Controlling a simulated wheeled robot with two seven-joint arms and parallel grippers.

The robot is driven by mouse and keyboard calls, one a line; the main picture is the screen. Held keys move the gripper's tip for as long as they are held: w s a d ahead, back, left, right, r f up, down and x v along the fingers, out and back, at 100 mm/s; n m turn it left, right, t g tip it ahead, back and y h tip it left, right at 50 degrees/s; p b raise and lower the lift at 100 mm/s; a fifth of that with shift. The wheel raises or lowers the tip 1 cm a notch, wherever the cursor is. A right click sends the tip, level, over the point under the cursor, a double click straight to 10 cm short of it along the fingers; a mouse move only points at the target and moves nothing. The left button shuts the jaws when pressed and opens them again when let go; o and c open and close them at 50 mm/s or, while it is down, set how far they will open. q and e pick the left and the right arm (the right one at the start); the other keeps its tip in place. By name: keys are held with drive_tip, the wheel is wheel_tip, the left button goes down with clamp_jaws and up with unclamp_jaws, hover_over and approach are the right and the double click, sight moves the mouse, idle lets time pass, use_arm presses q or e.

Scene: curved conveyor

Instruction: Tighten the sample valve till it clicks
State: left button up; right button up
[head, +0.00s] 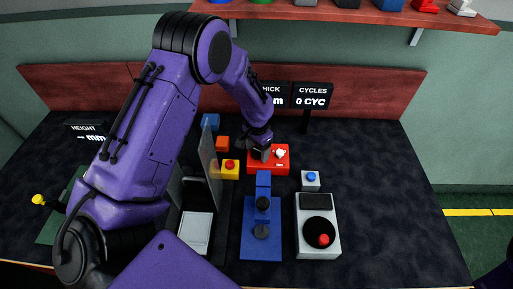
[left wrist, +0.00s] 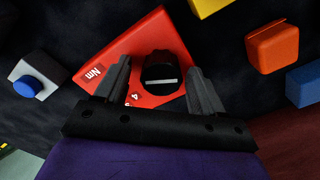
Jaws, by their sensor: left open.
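A red box (head: 268,168) stands on the dark table near the middle, with a white part on its top at the right. In the left wrist view, the red box (left wrist: 120,60) carries a round black knob (left wrist: 163,72) with a white bar across it, and an "Nm" label. No label naming the sample valve is readable; this knob looks like it. My left gripper (head: 262,150) is over the red box. In the left wrist view, the open fingers of my left gripper (left wrist: 160,66) stand on either side of the knob, with gaps visible. My right gripper is out of view.
A yellow box with a red button (head: 230,170) is left of the red box. A small white box with a blue button (head: 311,181) is to the right. A blue panel (head: 260,246) and a white dial box (head: 318,253) stand in front. The table's right side is clear.

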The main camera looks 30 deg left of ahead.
use_arm(q)
drive_tip(key=c, duration=1.1)
drive_tip(key=shift+o, duration=0.2)
drive_tip(key=shift+r+m+p, duration=0.25)
drive_tip(key=shift+m+p, duration=0.35)
drive_tip(key=shift+m, duration=0.7)
drive_tip(key=shift+f+m+p, duration=0.2)
drive_tip(key=shift+m+p, duration=0.1)
drive_tip(key=shift+m, duration=0.4)
drive_tip(key=o, duration=1.1)
drive_tip(key=shift+c, duration=0.2)
